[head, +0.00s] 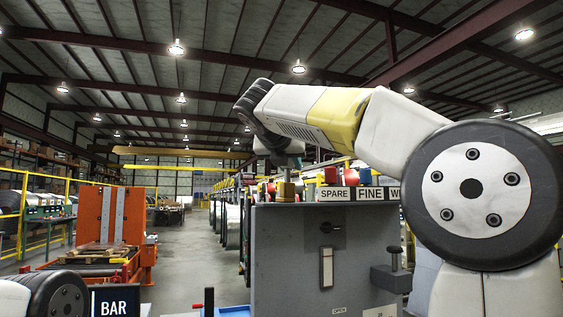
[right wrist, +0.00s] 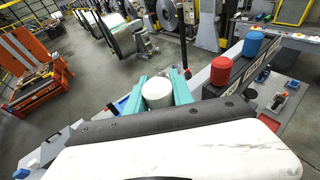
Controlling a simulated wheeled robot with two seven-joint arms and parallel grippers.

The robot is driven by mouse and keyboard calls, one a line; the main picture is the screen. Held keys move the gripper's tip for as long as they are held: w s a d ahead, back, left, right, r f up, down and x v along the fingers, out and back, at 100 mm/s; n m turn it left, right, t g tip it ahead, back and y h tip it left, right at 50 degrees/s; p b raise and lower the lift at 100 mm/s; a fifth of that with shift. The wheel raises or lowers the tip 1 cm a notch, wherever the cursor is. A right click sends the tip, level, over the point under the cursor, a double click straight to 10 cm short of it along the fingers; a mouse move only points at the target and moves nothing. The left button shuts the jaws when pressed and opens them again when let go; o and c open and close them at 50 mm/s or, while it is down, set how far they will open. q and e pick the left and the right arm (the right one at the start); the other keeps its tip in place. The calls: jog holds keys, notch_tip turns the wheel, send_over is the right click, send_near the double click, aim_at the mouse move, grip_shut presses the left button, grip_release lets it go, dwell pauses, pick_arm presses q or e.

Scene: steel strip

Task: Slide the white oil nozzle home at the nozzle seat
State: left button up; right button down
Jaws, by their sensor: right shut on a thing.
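The white oil nozzle (right wrist: 157,94) shows in the right wrist view as a white round-topped cylinder. My right gripper (right wrist: 159,84) has its two teal fingers shut on it, one on each side. In the head view my right arm reaches in from the right, and its hand hangs down over the left end of the grey cabinet's top. A small brass-coloured fitting (head: 286,191) stands there below the hand. The nozzle cannot be made out in the head view. The nozzle seat is not clearly visible, and whether the nozzle touches it cannot be told. My left gripper is out of view.
The grey cabinet (head: 290,260) carries a SPARE/FINE label strip (head: 357,194). A red cylinder (right wrist: 221,71) and a blue cylinder (right wrist: 253,43) stand close to the right of the gripper. An orange stand (head: 110,222) is at the left; the aisle floor between is clear.

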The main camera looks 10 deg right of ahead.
aim_at(287, 170)
jog(key=shift+f, duration=1.15)
jog(key=shift+f, duration=0.3)
jog(key=c, duration=1)
grip_release()
jog(key=v, duration=0.8)
jog(key=shift+f, duration=0.1)
